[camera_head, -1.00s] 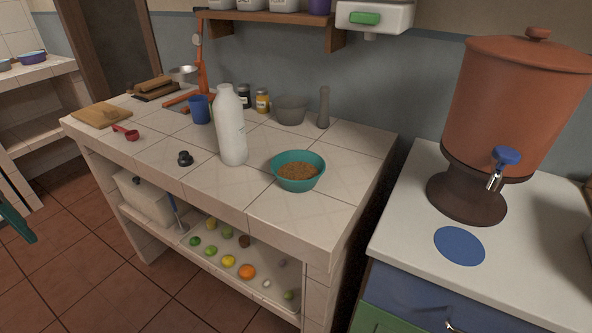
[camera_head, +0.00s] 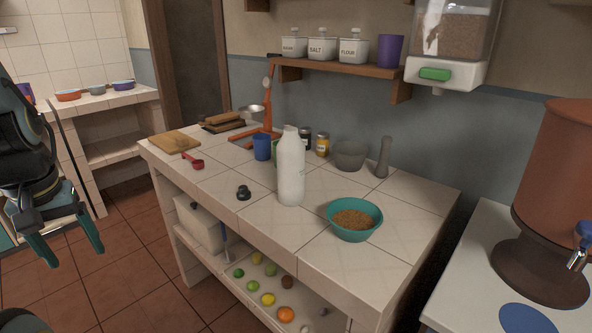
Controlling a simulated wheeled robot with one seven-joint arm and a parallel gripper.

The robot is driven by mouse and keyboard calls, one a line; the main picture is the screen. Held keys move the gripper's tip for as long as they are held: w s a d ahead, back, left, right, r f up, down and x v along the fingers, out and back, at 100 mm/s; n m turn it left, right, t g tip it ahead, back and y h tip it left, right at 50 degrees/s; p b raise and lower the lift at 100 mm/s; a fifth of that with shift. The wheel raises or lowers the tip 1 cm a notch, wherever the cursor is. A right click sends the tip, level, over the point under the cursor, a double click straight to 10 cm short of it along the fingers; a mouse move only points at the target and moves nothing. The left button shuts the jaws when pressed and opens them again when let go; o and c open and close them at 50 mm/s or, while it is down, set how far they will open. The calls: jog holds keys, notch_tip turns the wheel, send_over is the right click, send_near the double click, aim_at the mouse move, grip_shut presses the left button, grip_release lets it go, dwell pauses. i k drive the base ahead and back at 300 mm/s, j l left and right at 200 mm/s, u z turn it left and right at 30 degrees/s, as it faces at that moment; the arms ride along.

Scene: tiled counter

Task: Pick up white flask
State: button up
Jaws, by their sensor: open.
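The white flask (camera_head: 291,170) is a tall white bottle standing upright on the tiled counter (camera_head: 315,242), near the middle of its front part. A teal bowl of brown grain (camera_head: 354,219) stands to its right, and a small black object (camera_head: 244,192) lies to its left. My gripper (camera_head: 72,256) is at the left of the view, with two teal fingers spread apart and nothing between them. It hangs over the floor, well to the left of the counter and apart from the flask.
Behind the flask stand a blue cup (camera_head: 262,147), jars (camera_head: 322,144), a grey bowl (camera_head: 350,155) and a pestle-like object (camera_head: 383,158). A red scoop (camera_head: 193,161) and cutting board (camera_head: 174,142) lie at the left. A wall shelf (camera_head: 340,72) hangs above. The floor (camera_head: 135,275) before the counter is clear.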

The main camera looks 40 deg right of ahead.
aim_at(290, 149)
jog(key=i+j, duration=0.3)
jog(key=j, duration=0.15)
jog(key=i+j+z, duration=0.1)
jog(key=i+j, duration=0.25)
jog(key=j, duration=0.15)
jog(key=z, duration=0.5)
jog(key=i+z, duration=0.15)
jog(key=z, duration=0.8)
jog(key=i+j+z, duration=0.15)
jog(key=i+j, duration=0.1)
jog(key=i, duration=0.1)
